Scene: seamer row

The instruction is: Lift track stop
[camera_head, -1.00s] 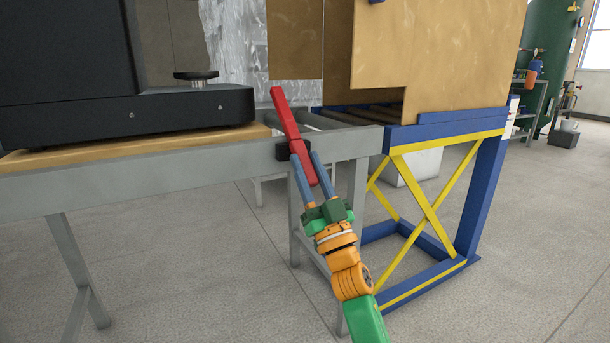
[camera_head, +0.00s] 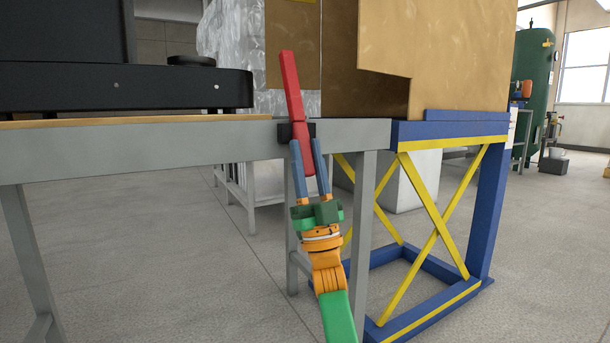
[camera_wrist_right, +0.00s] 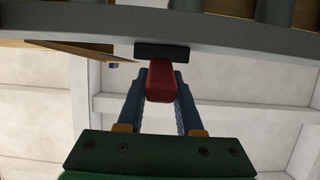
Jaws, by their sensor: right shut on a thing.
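The track stop is a red bar (camera_head: 293,97) standing nearly upright and tilted a little to the left, in front of the grey table's edge. A black block (camera_head: 285,132) on the grey rail is around or behind its lower part. My right gripper (camera_head: 307,155) comes up from below and is shut on the bar's lower end. In the right wrist view the red bar's end (camera_wrist_right: 160,80) shows between the two blue fingers, with the black block (camera_wrist_right: 162,51) just above it. My left gripper is in none of the views.
The grey table (camera_head: 130,150) carries a black machine (camera_head: 120,88) at the left. A blue and yellow stand (camera_head: 455,127) with cardboard boxes (camera_head: 450,55) is at the right. The rail runs right above my right gripper. Open floor lies in front.

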